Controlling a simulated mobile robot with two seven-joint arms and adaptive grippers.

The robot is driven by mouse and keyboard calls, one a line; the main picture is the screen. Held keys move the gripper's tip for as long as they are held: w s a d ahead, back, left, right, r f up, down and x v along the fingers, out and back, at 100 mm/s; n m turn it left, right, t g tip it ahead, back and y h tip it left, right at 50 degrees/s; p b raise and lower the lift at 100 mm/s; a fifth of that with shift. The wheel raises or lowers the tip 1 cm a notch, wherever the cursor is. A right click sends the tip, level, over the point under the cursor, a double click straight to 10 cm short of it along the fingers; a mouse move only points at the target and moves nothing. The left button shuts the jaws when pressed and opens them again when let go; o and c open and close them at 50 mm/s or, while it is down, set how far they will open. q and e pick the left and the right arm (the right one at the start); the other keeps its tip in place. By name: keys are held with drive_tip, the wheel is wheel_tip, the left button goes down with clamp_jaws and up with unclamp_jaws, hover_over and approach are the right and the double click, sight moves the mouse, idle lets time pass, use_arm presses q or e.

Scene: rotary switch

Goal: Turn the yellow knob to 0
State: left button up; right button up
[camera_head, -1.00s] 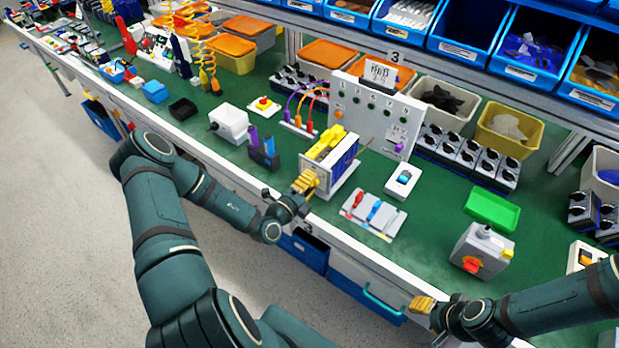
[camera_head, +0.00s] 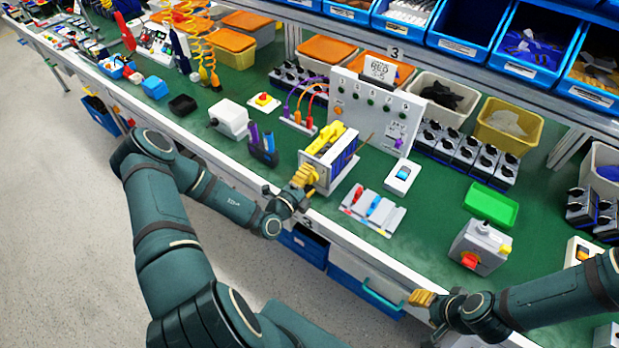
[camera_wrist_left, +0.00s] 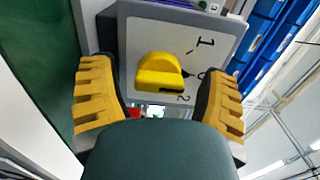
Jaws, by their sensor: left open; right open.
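The yellow knob (camera_wrist_left: 160,73) sits on a light grey panel (camera_wrist_left: 145,38) in the left wrist view. A "1" is printed to its upper right and a "2" to its lower right. A partly hidden mark lies at its right, by the finger. My left gripper (camera_wrist_left: 160,100) is open, with one yellow finger on each side of the knob and visible gaps to it. In the head view the left gripper (camera_head: 304,178) is at the front of the switch box (camera_head: 339,172), hiding part of its face. My right gripper (camera_head: 422,298) is open and empty beyond the table's front edge.
A grey panel with plugs (camera_head: 372,118) stands behind the box. A plate with red and blue levers (camera_head: 373,208) and a white switch (camera_head: 403,177) lie to its right. Blue and purple parts (camera_head: 262,145) stand to its left. Green tabletop shows between them.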

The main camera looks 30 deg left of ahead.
use_arm(q)
drive_tip(key=s+a, duration=0.1)
drive_tip(key=s, duration=1.1)
